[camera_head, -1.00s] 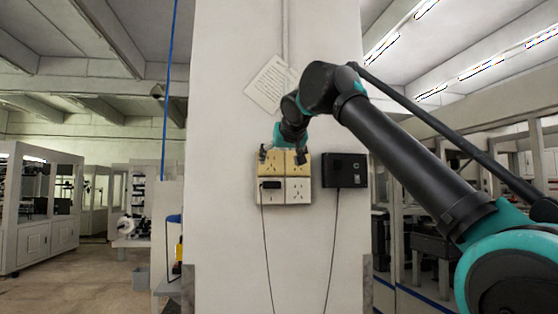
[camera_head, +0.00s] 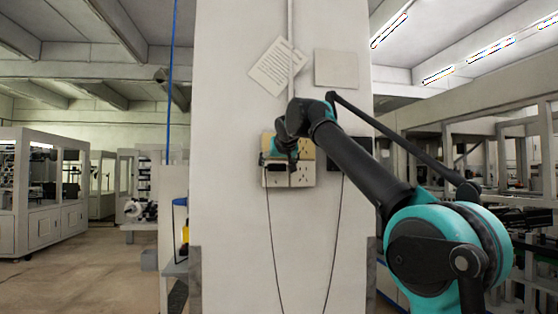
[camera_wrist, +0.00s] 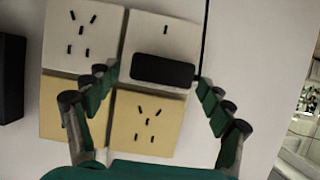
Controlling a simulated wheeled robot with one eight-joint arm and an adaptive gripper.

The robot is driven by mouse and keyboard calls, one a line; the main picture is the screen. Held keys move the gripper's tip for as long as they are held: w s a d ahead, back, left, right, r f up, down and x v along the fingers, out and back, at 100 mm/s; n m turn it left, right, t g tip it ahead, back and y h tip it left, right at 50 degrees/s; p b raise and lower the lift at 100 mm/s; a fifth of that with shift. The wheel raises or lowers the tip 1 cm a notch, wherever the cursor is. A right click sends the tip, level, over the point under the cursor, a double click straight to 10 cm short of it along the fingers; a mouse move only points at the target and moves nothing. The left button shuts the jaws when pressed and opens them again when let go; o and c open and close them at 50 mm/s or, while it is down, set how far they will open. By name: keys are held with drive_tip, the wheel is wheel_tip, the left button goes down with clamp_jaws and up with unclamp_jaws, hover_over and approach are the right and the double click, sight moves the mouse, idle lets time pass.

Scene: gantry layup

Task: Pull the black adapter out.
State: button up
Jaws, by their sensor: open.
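The black adapter (camera_wrist: 163,70) is a dark rounded block plugged into one white socket of a four-socket panel, seen upside down in the wrist view. In the head view the adapter (camera_head: 276,169) is at the lower left of the panel, partly hidden by my gripper. A thin dark cord hangs from it. My gripper (camera_wrist: 153,84) is open, with one finger on each side of the adapter; I cannot tell whether either touches it. In the head view my gripper (camera_head: 278,163) is in front of the panel.
The panel has a white socket (camera_wrist: 78,35) beside the adapter and yellow sockets (camera_wrist: 145,125). A black wall box (camera_head: 335,151) with its own hanging cord is to the right in the head view, partly behind my arm. Papers (camera_head: 277,66) are on the pillar (camera_head: 235,200) above.

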drive_tip(key=shift+w+a+f, duration=0.1)
drive_tip(key=shift+w+f, duration=0.1)
drive_tip(key=shift+w, duration=0.25)
drive_tip(key=c, duration=1.4)
